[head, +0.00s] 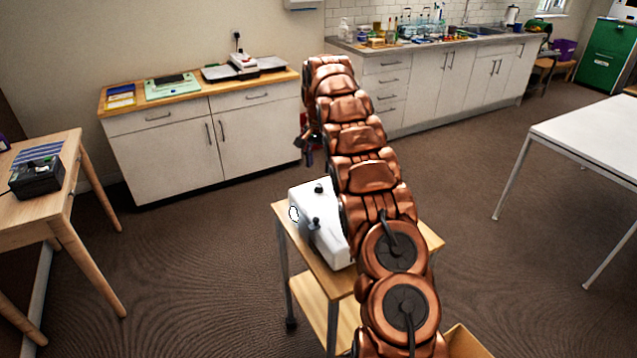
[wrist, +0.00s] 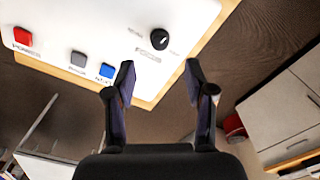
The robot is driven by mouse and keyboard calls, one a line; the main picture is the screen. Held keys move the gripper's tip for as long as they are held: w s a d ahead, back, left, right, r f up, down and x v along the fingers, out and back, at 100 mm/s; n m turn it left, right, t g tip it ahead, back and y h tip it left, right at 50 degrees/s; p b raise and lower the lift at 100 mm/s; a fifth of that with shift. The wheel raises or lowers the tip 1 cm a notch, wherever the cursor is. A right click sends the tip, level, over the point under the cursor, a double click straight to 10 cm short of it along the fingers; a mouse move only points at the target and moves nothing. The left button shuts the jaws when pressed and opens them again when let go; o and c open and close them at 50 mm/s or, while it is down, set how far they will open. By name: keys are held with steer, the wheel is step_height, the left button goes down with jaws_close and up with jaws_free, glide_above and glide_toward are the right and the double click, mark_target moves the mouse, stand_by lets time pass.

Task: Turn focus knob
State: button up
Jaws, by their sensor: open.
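A white box-shaped device (head: 330,246) sits on a small wooden cart, partly hidden behind my arm. In the wrist view the device's white top (wrist: 100,22) carries a black round knob (wrist: 159,39) with a white pointer line and small lettering beside it that seems to read focus. A red button (wrist: 22,36), a grey button (wrist: 78,58) and a blue button (wrist: 107,70) are to its left. My gripper (wrist: 159,80) is open and empty, its fingers apart from the knob, which appears beyond the gap between the fingertips.
The wooden cart (head: 433,236) stands on open carpet. A low cabinet (head: 165,158) is behind it, a wooden table (head: 45,206) at left and a white table (head: 600,128) at right. A longer counter with a sink (head: 440,80) runs along the back wall.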

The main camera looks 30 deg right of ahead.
mark_target(319, 185)
steer(key=shift+f+p, duration=1.1)
steer(key=shift+f, duration=2.65)
steer(key=shift+c, duration=0.3)
steer(key=shift+a, duration=0.1)
jaws_close()
